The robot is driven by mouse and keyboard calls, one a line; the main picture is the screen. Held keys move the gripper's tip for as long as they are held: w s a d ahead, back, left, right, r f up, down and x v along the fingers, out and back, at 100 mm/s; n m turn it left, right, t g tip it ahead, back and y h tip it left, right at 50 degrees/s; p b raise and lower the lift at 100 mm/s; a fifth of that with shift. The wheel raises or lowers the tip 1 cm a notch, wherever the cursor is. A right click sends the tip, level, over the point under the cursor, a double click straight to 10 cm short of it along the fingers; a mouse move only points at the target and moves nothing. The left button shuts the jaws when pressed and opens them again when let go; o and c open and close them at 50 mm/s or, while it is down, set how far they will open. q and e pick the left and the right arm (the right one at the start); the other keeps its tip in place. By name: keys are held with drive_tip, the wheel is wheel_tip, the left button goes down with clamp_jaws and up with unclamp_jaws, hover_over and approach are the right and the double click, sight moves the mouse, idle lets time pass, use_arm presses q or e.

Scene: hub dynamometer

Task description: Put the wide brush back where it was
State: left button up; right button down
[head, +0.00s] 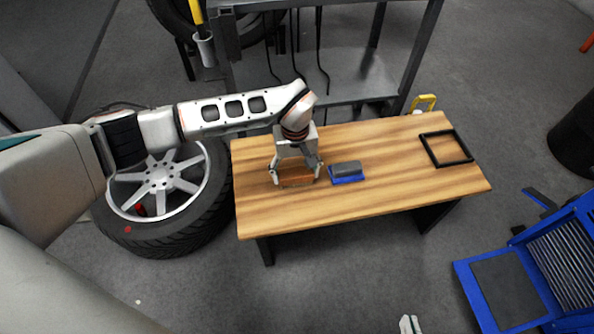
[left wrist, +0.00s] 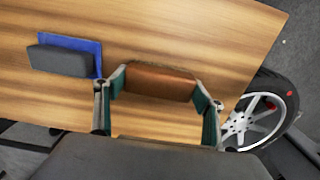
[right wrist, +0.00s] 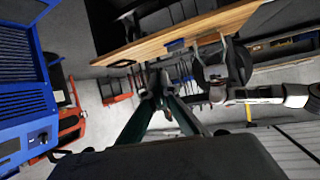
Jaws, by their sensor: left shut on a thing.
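The wide brush shows as a brown block (head: 296,182) on the wooden table, left of its middle. It also shows in the left wrist view (left wrist: 160,82). My left gripper (head: 296,174) points down over it, with one finger at each end. It is shut on the brush, at or just above the table top; I cannot tell which. The underside of the brush is hidden. My right gripper (right wrist: 160,85) is away from the table; its fingers come together with nothing seen between them. Its tips show at the bottom edge of the head view (head: 409,325).
A blue and grey block (head: 346,172) lies just right of the brush. A black rectangular frame (head: 446,148) lies flat at the table's right end. The table (head: 400,185) is bare between them. A wheel (head: 165,195) stands left, a grey shelf (head: 345,75) behind.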

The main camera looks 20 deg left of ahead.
sight(297, 171)
use_arm(q)
drive_tip(key=o, duration=1)
drive_tip(key=shift+c, duration=0.2)
drive_tip(key=shift+o, duration=1)
use_arm(e)
drive_tip(key=shift+f, duration=0.15)
drive_tip(key=shift+d, duration=0.1)
use_arm(q)
drive_tip(key=r, duration=0.1)
drive_tip(key=r+p, duration=0.1)
drive_tip(key=r, duration=0.2)
drive_tip(key=shift+w+r, duration=0.3)
drive_tip(key=shift+r, duration=0.05)
wheel_tip(297, 171, up, 8)
drive_tip(key=p, duration=0.2)
drive_tip(key=shift+s+f+p, duration=0.2)
drive_tip(key=shift+f+p, duration=0.05)
drive_tip(key=shift+p, duration=0.05)
use_arm(e)
drive_tip(key=shift+n+g+h, duration=0.4)
drive_tip(key=shift+n+g, duration=0.2)
drive_tip(key=s+d+f, duration=0.1)
drive_tip(key=d+f, duration=0.1)
drive_tip(key=d, duration=0.1)
drive_tip(key=shift+s+f, duration=0.3)
drive_tip(key=shift+s, duration=0.05)
drive_tip(key=shift+a+r, duration=0.15)
drive_tip(key=shift+r, duration=0.05)
